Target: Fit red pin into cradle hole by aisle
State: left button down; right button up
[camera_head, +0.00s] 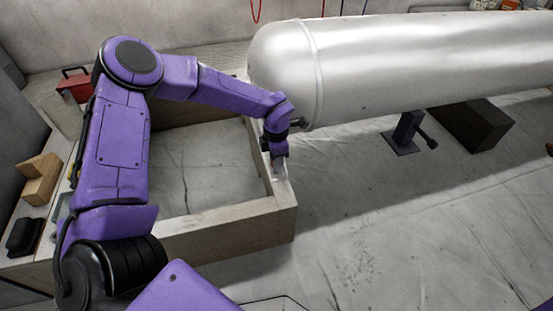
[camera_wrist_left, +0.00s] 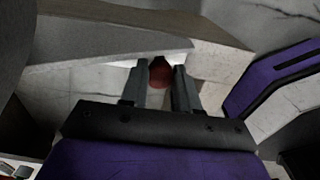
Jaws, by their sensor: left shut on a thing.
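My left gripper (camera_head: 279,166) reaches down over the right beam of the wooden frame (camera_head: 230,228), close beside the rounded end of the silver tank. In the left wrist view, the two dark fingers (camera_wrist_left: 160,80) are shut on the red pin (camera_wrist_left: 160,73), whose rounded red part shows between them. A pale beam (camera_wrist_left: 105,58) lies right behind the pin in that view. I cannot tell whether the pin touches the beam. The cradle hole cannot be made out. In the head view the pin is not clearly visible. My right gripper is not in view.
The large silver tank (camera_head: 400,62) spans the upper right. A dark block (camera_head: 472,124) and a metal stand (camera_head: 405,132) are beneath it. A wooden block (camera_head: 38,178), a black case (camera_head: 24,236) and a red box (camera_head: 75,84) sit at left. The sheeted floor (camera_head: 400,225) at right is clear.

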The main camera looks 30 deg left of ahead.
pick_arm(q)
jog(key=shift+f+b, duration=0.4)
jog(key=shift+f, duration=0.7)
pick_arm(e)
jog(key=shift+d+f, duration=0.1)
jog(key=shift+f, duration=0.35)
pick_arm(q)
jog(key=c, duration=0.8)
grip_release()
jog(key=shift+o, duration=0.2)
jog(key=shift+r, duration=0.35)
notch_tip(320, 180, up, 6)
jog(key=p, duration=0.3)
jog(key=shift+p, duration=0.35)
jog(key=shift+r+p, duration=0.75)
jog(key=shift+r, duration=1.2)
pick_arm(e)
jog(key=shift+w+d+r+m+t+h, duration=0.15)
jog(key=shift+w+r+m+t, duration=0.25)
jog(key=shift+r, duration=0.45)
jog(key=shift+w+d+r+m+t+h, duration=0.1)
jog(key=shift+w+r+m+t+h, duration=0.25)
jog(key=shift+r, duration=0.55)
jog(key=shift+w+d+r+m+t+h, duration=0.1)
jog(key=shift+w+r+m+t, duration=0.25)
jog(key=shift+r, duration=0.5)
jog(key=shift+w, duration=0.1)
